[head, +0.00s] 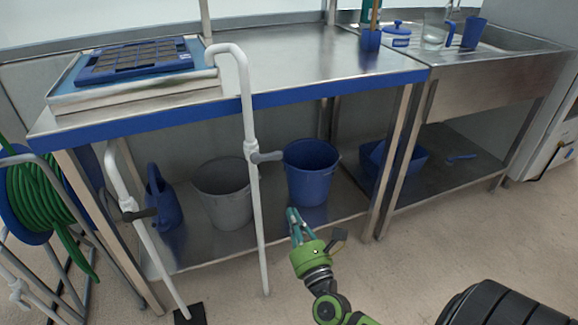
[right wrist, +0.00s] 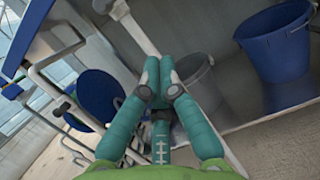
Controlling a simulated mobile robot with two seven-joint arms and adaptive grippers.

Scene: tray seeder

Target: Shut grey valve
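The grey valve (head: 265,156) sits partway up the middle white pipe (head: 256,220) in front of the steel bench. Its grey lever sticks out to the right, roughly crosswise to the pipe. My right gripper (head: 296,222) is below and to the right of the valve, apart from it, and holds nothing. In the right wrist view its teal fingers (right wrist: 160,72) come together at the tips, and the white pipe (right wrist: 142,37) passes behind them. My left gripper is not in view.
A second white pipe (head: 150,243) with a dark lever (head: 140,214) stands at the left. A grey bucket (head: 222,197) and a blue bucket (head: 312,175) stand on the lower shelf. A green hose reel (head: 45,195) is at far left. The floor in front is mostly clear.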

